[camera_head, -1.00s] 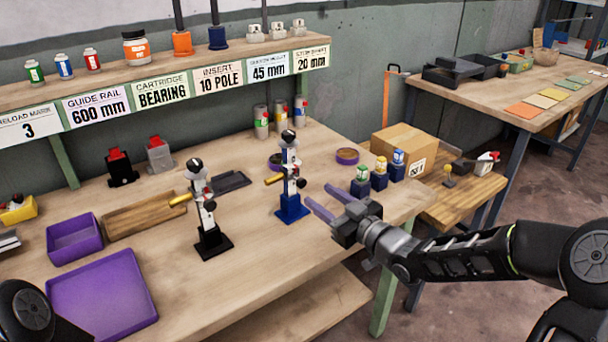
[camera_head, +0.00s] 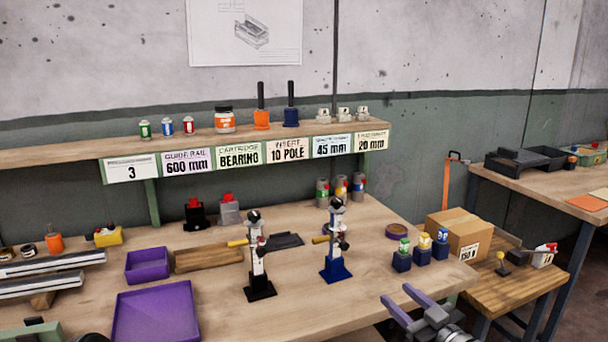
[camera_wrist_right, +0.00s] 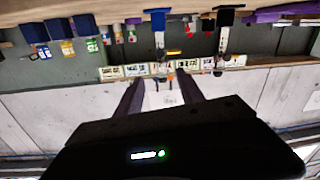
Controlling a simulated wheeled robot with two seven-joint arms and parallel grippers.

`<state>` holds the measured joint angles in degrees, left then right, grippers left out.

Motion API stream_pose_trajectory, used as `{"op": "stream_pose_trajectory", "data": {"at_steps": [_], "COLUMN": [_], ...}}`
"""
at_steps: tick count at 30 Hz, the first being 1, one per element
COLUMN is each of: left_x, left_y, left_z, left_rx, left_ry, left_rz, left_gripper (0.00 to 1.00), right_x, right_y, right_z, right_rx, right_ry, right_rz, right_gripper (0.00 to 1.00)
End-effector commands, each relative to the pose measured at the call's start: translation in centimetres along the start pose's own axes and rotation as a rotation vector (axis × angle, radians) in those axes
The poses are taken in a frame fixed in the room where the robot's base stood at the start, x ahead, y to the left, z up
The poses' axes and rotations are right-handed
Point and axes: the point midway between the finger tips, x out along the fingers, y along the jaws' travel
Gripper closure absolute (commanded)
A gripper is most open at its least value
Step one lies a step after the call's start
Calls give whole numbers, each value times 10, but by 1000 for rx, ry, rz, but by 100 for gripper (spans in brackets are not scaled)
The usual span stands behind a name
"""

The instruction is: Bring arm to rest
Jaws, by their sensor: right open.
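My right gripper (camera_head: 416,304) is open and empty at the bottom right of the head view, by the front right of the workbench. Its two purple fingers stand apart. In the right wrist view, which looks upside down, the dark fingers (camera_wrist_right: 160,97) are also apart with nothing between them. The blue-based stand (camera_head: 336,265) and the black-based stand (camera_head: 259,285) stand upright on the bench, away from the gripper. My left gripper does not show.
The workbench (camera_head: 380,285) has purple trays (camera_head: 152,316), a wooden tray (camera_head: 208,258) and small blue-based blocks (camera_head: 421,250). A cardboard box (camera_head: 458,236) sits on a lower side table (camera_head: 520,290). A shelf (camera_head: 60,157) with labels runs along the wall.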

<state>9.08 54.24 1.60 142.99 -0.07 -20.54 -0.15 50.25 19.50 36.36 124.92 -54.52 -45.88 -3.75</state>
Motion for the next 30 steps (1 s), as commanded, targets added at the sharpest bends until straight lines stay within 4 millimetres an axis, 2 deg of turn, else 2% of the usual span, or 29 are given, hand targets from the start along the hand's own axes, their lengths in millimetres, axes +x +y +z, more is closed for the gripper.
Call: {"op": "stream_pose_trajectory", "data": {"at_steps": [10, 14, 17, 20, 23, 27, 30], "left_x": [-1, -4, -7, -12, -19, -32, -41], "left_y": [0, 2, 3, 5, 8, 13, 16], "left_z": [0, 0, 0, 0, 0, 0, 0], "left_rx": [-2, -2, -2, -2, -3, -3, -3], "left_ry": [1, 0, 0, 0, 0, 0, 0], "left_rz": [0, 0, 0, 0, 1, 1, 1], "left_gripper": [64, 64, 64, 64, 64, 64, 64], "right_x": [-17, -27, -37, -50, -72, -122, -169], "right_y": [16, 9, -6, -33, -77, -164, -224], "right_z": [63, 101, 135, 173, 215, 269, 293], "right_rx": [194, 311, 418, 539, 677, 861, 937], "right_ry": [-175, -271, -362, -473, -625, -903, -1102], "right_rz": [113, 151, 176, 190, 197, 192, 185], "right_gripper": [55, 55, 55, 55, 55, 55, 55]}}
